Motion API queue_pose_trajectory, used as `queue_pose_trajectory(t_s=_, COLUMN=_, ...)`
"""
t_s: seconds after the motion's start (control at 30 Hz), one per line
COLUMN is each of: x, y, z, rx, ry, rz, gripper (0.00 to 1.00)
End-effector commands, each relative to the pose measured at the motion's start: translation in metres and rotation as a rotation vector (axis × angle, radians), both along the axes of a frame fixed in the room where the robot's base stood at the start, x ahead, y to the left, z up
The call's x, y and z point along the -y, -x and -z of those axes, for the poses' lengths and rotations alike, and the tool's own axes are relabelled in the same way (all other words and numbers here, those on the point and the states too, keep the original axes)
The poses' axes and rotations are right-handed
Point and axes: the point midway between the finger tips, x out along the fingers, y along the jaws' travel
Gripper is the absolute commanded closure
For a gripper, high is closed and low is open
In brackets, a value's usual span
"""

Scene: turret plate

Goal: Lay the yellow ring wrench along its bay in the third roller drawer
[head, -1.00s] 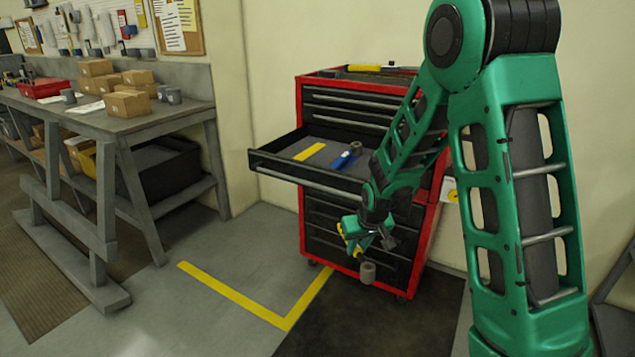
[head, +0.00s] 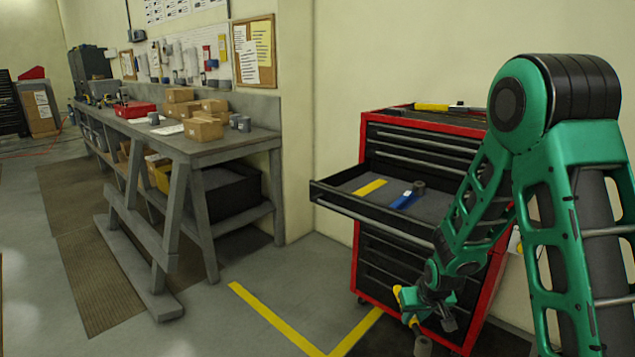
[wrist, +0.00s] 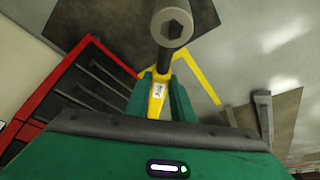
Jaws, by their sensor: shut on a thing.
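My gripper (head: 432,312) is low in front of the red tool cabinet, below the open drawer. It is shut on the yellow ring wrench, whose yellow handle (wrist: 157,98) sits between the fingers in the wrist view. The wrench's dark shaft and grey ring head (wrist: 173,25) with a hexagonal hole stick out past the fingertips. In the head view the ring head (head: 423,346) hangs below the gripper. One drawer (head: 345,205) of the cabinet is pulled out. Inside it lie a flat yellow strip (head: 370,187) and a blue-handled tool (head: 407,195) with a dark round head.
A yellow-handled tool (head: 432,106) lies on the cabinet top (head: 440,119). A grey workbench (head: 200,150) with cardboard boxes stands to the left. The floor between them is clear, with yellow tape (head: 275,320). My arm covers the cabinet's right side.

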Motion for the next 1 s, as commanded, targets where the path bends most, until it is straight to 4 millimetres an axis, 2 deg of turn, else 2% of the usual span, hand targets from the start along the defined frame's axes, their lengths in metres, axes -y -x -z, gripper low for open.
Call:
queue_pose_trajectory(t_s=0.1, x=0.000, y=0.006, z=0.006, rx=0.002, ry=-0.001, rz=0.001, gripper=1.00)
queue_pose_trajectory(t_s=0.37, x=0.000, y=0.006, z=0.010, rx=0.001, ry=0.000, rz=0.000, gripper=1.00)
queue_pose_trajectory(t_s=0.47, x=0.000, y=0.009, z=0.027, rx=-0.003, ry=0.000, rz=-0.001, gripper=1.00)
queue_pose_trajectory(t_s=0.8, x=0.000, y=0.032, z=0.116, rx=-0.005, ry=0.000, rz=0.000, gripper=1.00)
queue_pose_trajectory(t_s=1.0, x=-0.001, y=0.042, z=0.142, rx=0.000, ry=-0.001, rz=-0.001, gripper=1.00)
